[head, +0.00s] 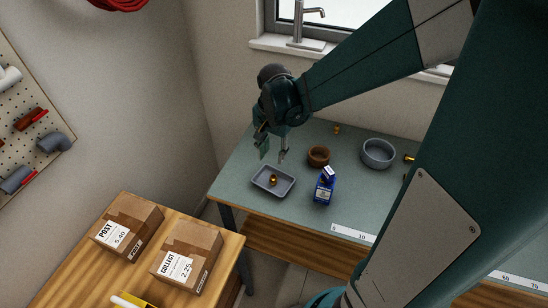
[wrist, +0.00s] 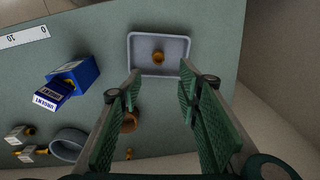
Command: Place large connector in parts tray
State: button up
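A grey parts tray (head: 258,185) stands near the left end of the green bench, and it also shows at the top of the wrist view (wrist: 133,50). A brass connector (head: 273,180) lies inside the tray, near its middle in the wrist view (wrist: 158,57). My gripper (head: 274,156) is above and just behind the tray, apart from the connector. In the wrist view my gripper (wrist: 161,78) has its two green-padded fingers spread wide with nothing between them. Another small brass piece (head: 337,129) stands at the back of the bench, and one (head: 409,158) lies farther right.
A brown bowl (head: 318,160) and a blue box (head: 324,187) marked URGENT in the wrist view stand right of the tray. A grey bowl (head: 378,155) is farther right. A ruler strip (head: 352,233) runs along the front edge. Cardboard boxes (head: 188,254) sit on a separate wooden table.

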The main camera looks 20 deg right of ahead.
jog(key=s+a+r+n+t, duration=0.3)
jog(key=s+r+n, duration=0.2)
jog(key=s+r, duration=0.2)
jog(key=s+a+r+n+t, duration=0.3)
jog(key=s+r+n, duration=0.3)
jog(key=s+r, duration=0.1)
jog(key=shift+s+r, duration=0.25)
jog(key=shift+r, duration=0.3)
jog(key=shift+a, duration=0.1)
jog(key=shift+f, duration=0.1)
dwell(0.3)
